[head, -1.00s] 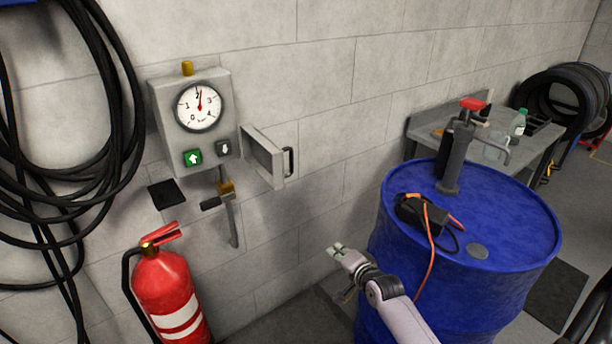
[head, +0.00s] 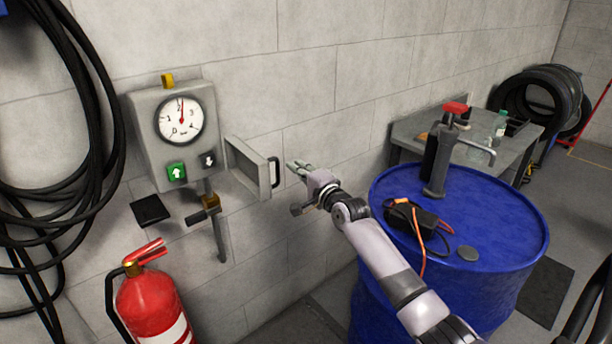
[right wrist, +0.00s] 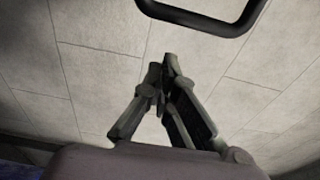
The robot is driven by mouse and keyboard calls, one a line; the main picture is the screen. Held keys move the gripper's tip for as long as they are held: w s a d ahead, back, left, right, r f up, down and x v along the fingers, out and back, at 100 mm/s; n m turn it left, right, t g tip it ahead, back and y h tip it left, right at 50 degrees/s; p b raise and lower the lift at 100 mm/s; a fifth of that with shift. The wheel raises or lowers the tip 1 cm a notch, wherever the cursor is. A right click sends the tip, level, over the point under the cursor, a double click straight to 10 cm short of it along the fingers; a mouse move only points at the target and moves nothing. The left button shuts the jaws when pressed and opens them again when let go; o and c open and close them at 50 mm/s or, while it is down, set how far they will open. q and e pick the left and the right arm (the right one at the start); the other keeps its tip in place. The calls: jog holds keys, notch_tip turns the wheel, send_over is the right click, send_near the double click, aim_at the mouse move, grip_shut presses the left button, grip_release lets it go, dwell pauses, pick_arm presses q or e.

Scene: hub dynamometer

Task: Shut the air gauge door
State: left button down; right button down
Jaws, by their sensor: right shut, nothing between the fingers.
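The air gauge (head: 181,119) is a grey wall box with a round white dial and green and dark arrow buttons. Its small grey door (head: 247,166) stands open, swung out to the right of the box. A black handle (head: 274,172) is on the door's outer edge; a black bar handle also shows at the top of the right wrist view (right wrist: 205,22). My right gripper (head: 292,166) is just right of the handle, apart from it, with its fingers closed together and empty. In the right wrist view its fingertips (right wrist: 168,62) point toward the handle. My left gripper is not in view.
A blue drum (head: 455,225) with a pump and a black device with orange cable stands at the right, beneath my right arm. A red fire extinguisher (head: 150,300) is below the gauge. Black hoses (head: 75,130) hang at left. A grey bench (head: 415,128) stands behind the drum.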

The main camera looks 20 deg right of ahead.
jog(key=a+p, duration=0.1)
jog(key=s+a+p, duration=0.1)
jog(key=p, duration=0.1)
jog(key=shift+s+a, duration=0.3)
jog(key=shift+a, duration=0.1)
jog(key=shift+a, duration=0.1)
